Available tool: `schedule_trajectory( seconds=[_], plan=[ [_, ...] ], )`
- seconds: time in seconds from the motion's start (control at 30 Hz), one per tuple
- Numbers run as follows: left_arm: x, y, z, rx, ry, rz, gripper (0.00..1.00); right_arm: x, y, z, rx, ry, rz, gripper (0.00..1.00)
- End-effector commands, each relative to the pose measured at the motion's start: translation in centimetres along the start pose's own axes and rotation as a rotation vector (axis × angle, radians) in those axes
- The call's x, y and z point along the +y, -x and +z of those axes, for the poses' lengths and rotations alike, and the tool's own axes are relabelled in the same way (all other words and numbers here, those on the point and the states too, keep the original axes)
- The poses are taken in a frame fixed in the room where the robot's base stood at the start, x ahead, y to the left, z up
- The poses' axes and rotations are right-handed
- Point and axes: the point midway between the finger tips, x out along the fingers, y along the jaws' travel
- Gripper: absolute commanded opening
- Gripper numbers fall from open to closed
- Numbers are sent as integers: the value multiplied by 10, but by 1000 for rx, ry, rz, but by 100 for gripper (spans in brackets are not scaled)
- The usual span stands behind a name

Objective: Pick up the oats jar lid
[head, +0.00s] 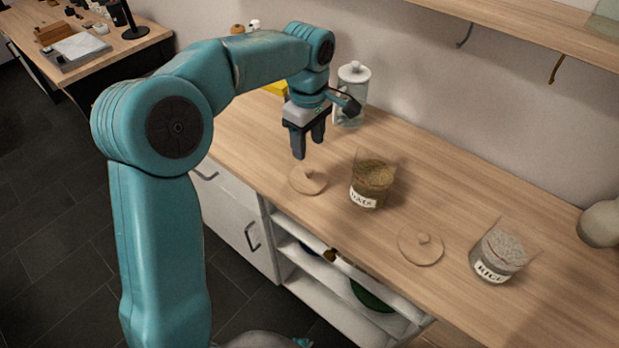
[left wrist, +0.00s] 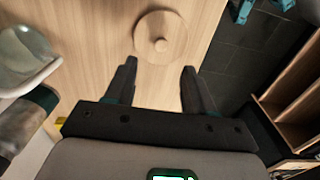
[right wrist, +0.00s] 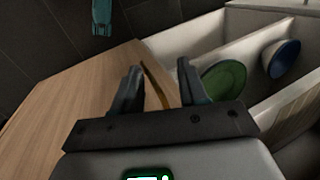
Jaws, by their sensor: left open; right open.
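The oats jar lid (head: 308,179), a round wooden disc with a small knob, lies flat on the counter beside the oats jar (head: 372,185). The jar is clear, open and filled with brown grain. My left gripper (head: 309,147) is open and empty, pointing down just above and behind the lid. In the left wrist view the lid (left wrist: 160,37) shows whole, beyond the open fingertips and roughly centred between them. My right gripper (right wrist: 160,68) is open and empty in the right wrist view, near the counter edge, with no lid in sight there.
A second wooden lid (head: 421,245) and the rice jar (head: 499,252) stand to the right. A lidded glass jar (head: 352,94) stands behind my left gripper. Open shelves under the counter hold a green bowl (right wrist: 224,80) and a blue bowl (right wrist: 281,58).

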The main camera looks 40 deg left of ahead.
Motion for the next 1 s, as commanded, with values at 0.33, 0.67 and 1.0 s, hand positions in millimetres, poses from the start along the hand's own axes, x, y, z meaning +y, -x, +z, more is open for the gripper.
schedule_trajectory(
  seconds=[0.33, 0.67, 1.0],
  plan=[
    [0, -39, 0, 0, -2, -3, 54, 1, -3, 0, 0, 0, 0, 43],
    [2, -77, 1, 0, -1, 0, 54, 2, -4, 0, 0, 0, 0, 43],
    [2, -77, 1, 0, -2, 0, 5, 2, -4, 0, 0, 0, 0, 43]
  ],
)
